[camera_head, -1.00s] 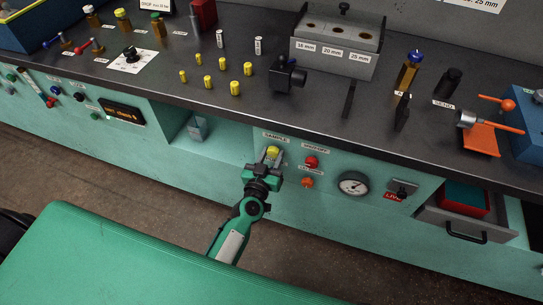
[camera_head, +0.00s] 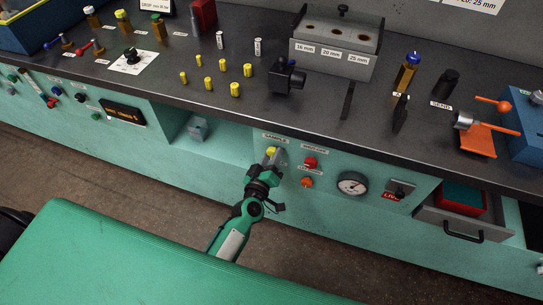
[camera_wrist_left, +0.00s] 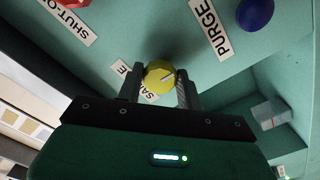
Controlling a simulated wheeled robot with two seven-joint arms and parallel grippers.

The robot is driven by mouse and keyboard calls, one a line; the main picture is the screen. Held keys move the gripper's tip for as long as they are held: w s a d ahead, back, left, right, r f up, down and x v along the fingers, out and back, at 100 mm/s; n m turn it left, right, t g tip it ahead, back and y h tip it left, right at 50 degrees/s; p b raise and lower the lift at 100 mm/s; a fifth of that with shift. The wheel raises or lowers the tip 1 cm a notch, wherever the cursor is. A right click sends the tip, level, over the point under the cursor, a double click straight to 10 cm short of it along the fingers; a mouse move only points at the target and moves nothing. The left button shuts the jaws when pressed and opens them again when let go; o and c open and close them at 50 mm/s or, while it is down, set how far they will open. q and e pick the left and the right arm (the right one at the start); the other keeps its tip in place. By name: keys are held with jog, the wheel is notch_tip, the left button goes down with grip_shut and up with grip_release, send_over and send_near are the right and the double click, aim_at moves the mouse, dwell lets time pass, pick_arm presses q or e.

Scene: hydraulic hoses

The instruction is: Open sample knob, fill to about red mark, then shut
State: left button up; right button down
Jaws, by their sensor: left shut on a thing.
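The yellow sample knob (camera_head: 271,151) sits on the teal front panel under the SAMPLE label. In the left wrist view the knob (camera_wrist_left: 159,76) is between my two fingers, and a pale line on its face runs slanted. My left gripper (camera_head: 269,159) is shut on the knob. A clear container (camera_head: 197,128) stands in the open recess left of the knob; it also shows in the left wrist view (camera_wrist_left: 270,112). My right gripper is out of view.
A red knob (camera_head: 310,163) and an orange knob (camera_head: 306,182) sit close right of the sample knob, with a round gauge (camera_head: 352,183) beyond. A blue knob (camera_wrist_left: 255,14) is near the PURGE label. An open drawer (camera_head: 465,220) juts out at right.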

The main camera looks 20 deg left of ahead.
pick_arm(q)
jog(key=shift+n, duration=0.4)
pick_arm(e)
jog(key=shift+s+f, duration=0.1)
pick_arm(q)
jog(key=o, duration=1)
jog(key=s, duration=1.3)
jog(key=shift+s+a+b, duration=0.25)
jog(key=shift+s+b, duration=0.15)
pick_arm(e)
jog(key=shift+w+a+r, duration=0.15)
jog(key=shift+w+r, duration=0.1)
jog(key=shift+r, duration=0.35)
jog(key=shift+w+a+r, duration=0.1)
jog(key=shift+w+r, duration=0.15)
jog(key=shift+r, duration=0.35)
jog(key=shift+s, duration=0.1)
